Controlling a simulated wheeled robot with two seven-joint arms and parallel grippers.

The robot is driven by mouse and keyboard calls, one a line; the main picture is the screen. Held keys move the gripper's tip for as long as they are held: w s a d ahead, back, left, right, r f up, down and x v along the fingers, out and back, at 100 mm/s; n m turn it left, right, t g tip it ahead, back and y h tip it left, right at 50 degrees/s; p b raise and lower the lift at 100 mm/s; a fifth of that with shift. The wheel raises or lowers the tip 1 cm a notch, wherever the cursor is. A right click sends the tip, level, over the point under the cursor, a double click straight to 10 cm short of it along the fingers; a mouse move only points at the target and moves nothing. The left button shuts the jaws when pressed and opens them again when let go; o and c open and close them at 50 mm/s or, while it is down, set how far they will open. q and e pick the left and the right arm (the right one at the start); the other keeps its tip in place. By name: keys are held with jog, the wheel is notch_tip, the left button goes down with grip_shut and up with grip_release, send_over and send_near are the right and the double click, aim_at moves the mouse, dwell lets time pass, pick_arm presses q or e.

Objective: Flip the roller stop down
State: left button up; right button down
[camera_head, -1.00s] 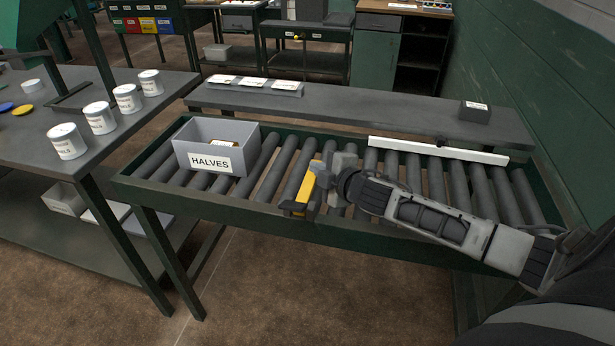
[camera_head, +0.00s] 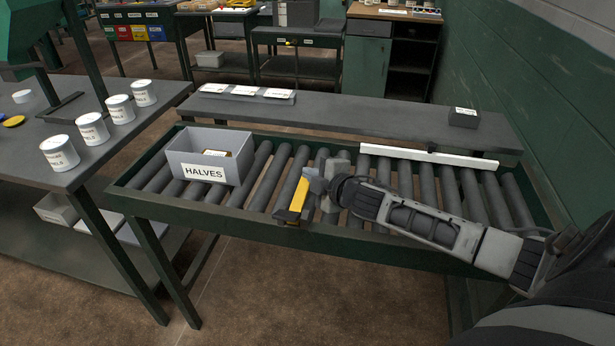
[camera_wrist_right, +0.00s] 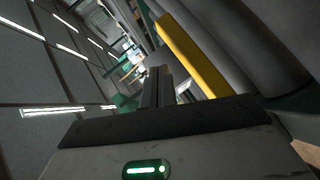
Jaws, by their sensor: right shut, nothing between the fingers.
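The roller stop (camera_head: 298,195) is a yellow bar at the front of the roller conveyor (camera_head: 250,219), right of the HALVES bin. It slants, and I cannot tell its exact tilt. My right gripper (camera_head: 313,184) is shut and empty, just right of the stop and above the rollers, close to it or touching. In the right wrist view, the shut fingers (camera_wrist_right: 157,86) point up the picture, and the yellow stop (camera_wrist_right: 192,52) runs diagonally to their right, with rollers beyond. My left gripper is not in view.
A grey HALVES bin (camera_head: 190,155) stands on the rollers at the left. A white bar (camera_head: 425,155) lies along the conveyor's far side at the right. A grey shelf (camera_head: 350,116) runs behind. A table with labelled cans (camera_head: 92,128) stands at the left. A green wall closes the right side.

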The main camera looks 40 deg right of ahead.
jog(key=s+d+r+p, duration=0.1)
jog(key=s+d+r, duration=0.3)
jog(key=r, duration=0.5)
jog(key=shift+s+d+r+p, duration=0.35)
jog(key=shift+s+r+p, duration=0.05)
jog(key=shift+s, duration=0.2)
jog(key=s+a+f+m+g+h, duration=0.1)
jog(key=s+a+f+m+g, duration=0.3)
jog(key=s+a+f+m, duration=0.5)
jog(key=s+a+f+m+g+y, duration=0.1)
jog(key=s+a+f+m+g, duration=0.2)
jog(key=s+a+g, duration=0.75)
jog(key=a+f+t+y, duration=0.2)
jog(key=a+f+t, duration=0.4)
jog(key=f+t, duration=0.3)
jog(key=shift+s+a+t+y, duration=0.3)
jog(key=shift+s+t, duration=0.05)
jog(key=shift+t, duration=0.2)
